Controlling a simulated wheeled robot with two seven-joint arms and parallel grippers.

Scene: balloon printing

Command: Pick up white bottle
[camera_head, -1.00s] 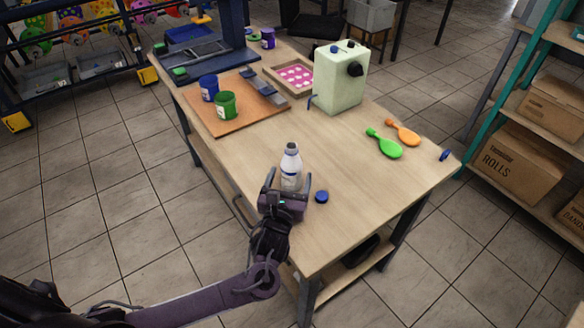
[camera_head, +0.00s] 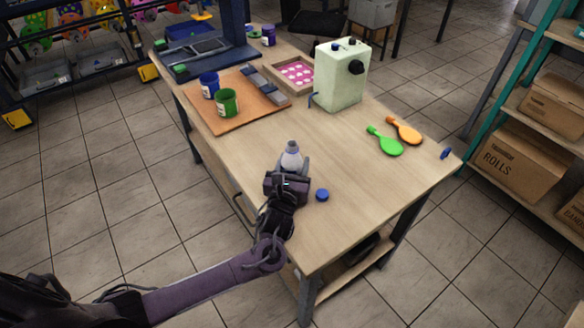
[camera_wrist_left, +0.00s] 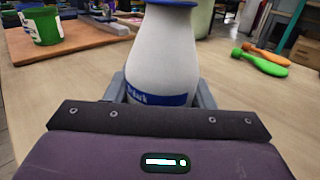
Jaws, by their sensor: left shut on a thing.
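The white bottle (camera_head: 291,157) stands near the front left edge of the wooden table, its lower part hidden behind my left gripper in the head view. In the left wrist view the bottle (camera_wrist_left: 163,62), with a blue label band, stands upright between the two grey fingers. My left gripper (camera_head: 291,171) is shut on the bottle, with a finger against each side; the gripper also shows in the left wrist view (camera_wrist_left: 163,90). The head view does not clearly show whether the bottle's base touches the table. My right gripper is not in view.
A blue cap (camera_head: 322,195) lies just right of the gripper. Blue (camera_head: 209,85) and green (camera_head: 227,103) cans stand on a brown board. A pale green machine (camera_head: 340,78) stands behind. Green (camera_head: 386,142) and orange (camera_head: 404,131) balloon-shaped items lie to the right. The table's middle is clear.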

